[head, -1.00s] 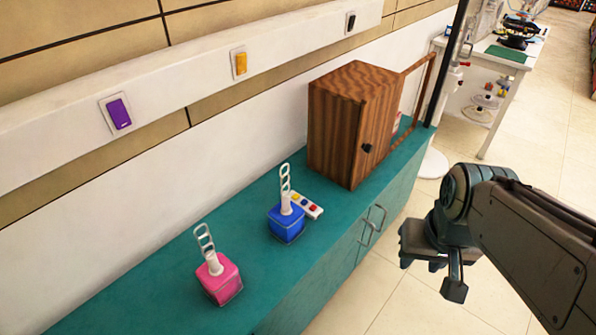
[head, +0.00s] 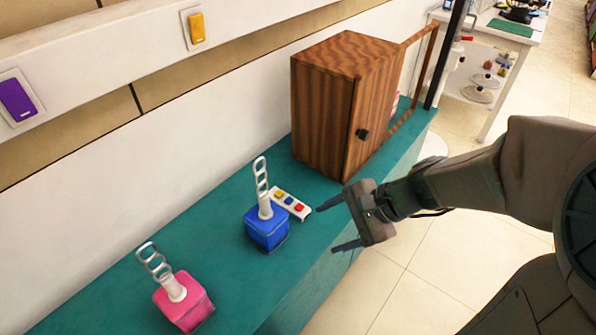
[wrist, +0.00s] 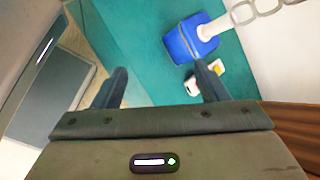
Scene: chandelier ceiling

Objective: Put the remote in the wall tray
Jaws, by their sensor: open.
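The remote appears to be the small white bar (head: 291,204) with yellow, blue and red buttons, lying on the teal counter just behind the blue block-shaped holder. It also shows in the wrist view (wrist: 220,68), partly hidden behind one finger. My gripper (head: 326,229) is open and empty, at the counter's front edge, to the right of the remote and apart from it. Its two fingers point left, toward the counter; they also show in the wrist view (wrist: 161,68). I cannot pick out a wall tray for certain; a long white ledge (head: 120,48) runs along the wall.
A blue holder (head: 267,232) with a white looped handle stands close beside the remote. A pink one (head: 184,302) stands farther left. A wooden cabinet (head: 335,105) stands behind the remote. Purple (head: 16,99) and yellow (head: 196,28) switches are on the wall. The counter's front-left is clear.

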